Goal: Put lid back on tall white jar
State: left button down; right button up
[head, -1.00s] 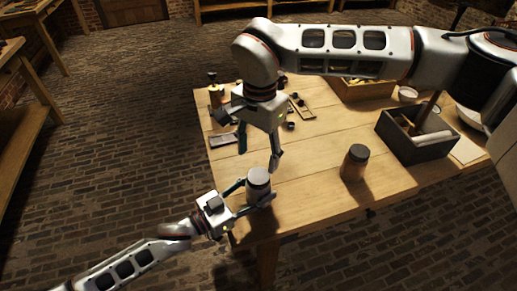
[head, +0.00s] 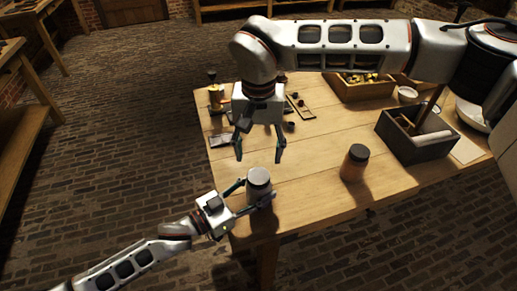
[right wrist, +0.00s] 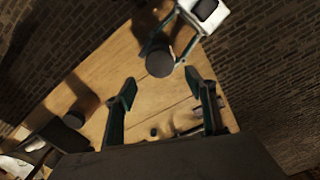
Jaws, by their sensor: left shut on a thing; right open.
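The tall white jar (head: 258,192) stands upright near the front left edge of the wooden table. A dark grey lid (head: 259,176) sits on its top and looks level; I cannot tell how tightly it is seated. In the right wrist view the lid (right wrist: 160,63) hides most of the jar. My left gripper (head: 257,189) is shut around the jar's sides, below the lid. My right gripper (head: 259,157) is open and empty, above and behind the jar, apart from the lid. Its spread fingers also show in the right wrist view (right wrist: 160,81).
A brown jar with a black lid (head: 354,164) stands to the right. Behind it are a dark open box (head: 420,152) and a wooden crate (head: 358,91). A brass-coloured item (head: 216,98) and small dark parts lie at the back left. The table between the jars is clear.

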aim_at(259, 175)
notch_tip(259, 175, down, 8)
jog(key=shift+r, duration=0.2)
dwell(0.3)
jog(key=c, duration=1.1)
jog(key=shift+c, duration=0.2)
